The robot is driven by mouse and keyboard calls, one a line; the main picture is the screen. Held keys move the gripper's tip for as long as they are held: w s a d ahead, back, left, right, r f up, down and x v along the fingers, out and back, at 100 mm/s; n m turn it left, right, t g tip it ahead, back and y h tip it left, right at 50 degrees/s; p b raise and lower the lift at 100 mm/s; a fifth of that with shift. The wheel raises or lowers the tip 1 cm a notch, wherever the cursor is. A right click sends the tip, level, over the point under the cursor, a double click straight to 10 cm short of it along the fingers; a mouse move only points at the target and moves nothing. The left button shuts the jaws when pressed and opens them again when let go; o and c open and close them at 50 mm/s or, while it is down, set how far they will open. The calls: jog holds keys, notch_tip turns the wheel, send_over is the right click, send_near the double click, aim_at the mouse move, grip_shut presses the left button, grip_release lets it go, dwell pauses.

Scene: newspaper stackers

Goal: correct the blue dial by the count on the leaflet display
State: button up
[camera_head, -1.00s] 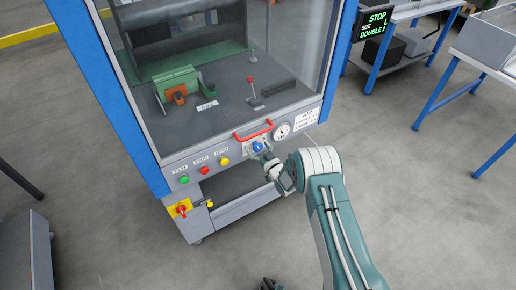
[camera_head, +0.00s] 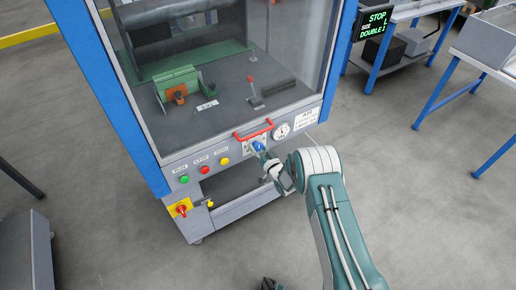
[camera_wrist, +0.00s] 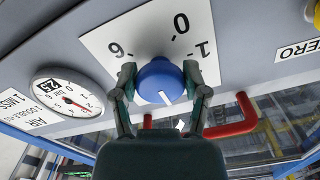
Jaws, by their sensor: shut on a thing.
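The blue dial (camera_wrist: 158,82) sits on a white plate (camera_wrist: 105,42) on the machine's front panel. It also shows small in the head view (camera_head: 258,146). My gripper (camera_wrist: 160,80) is shut on the dial, one finger on each side. A white mark shows on the dial's lower half in the wrist view. The digits 0 and 1 and an inverted 6 or 9 stand around it. The green-lettered display (camera_head: 377,22) at upper right reads STOP, a size line and DOUBLE 1.
A red handle (camera_head: 253,130) runs close beside the dial. A pressure gauge (camera_wrist: 68,95) and a printed card (camera_head: 307,119) are nearby. Green, red (camera_head: 205,169) and yellow buttons sit left of the dial. A red-yellow switch (camera_head: 181,208) is lower left.

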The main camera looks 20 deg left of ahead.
jog(key=shift+w+m, duration=0.1)
jog(key=shift+m, duration=0.2)
jog(key=o, duration=1.1)
jog(key=shift+o, duration=0.2)
jog(key=v, duration=1.2)
jog(key=shift+a, duration=0.1)
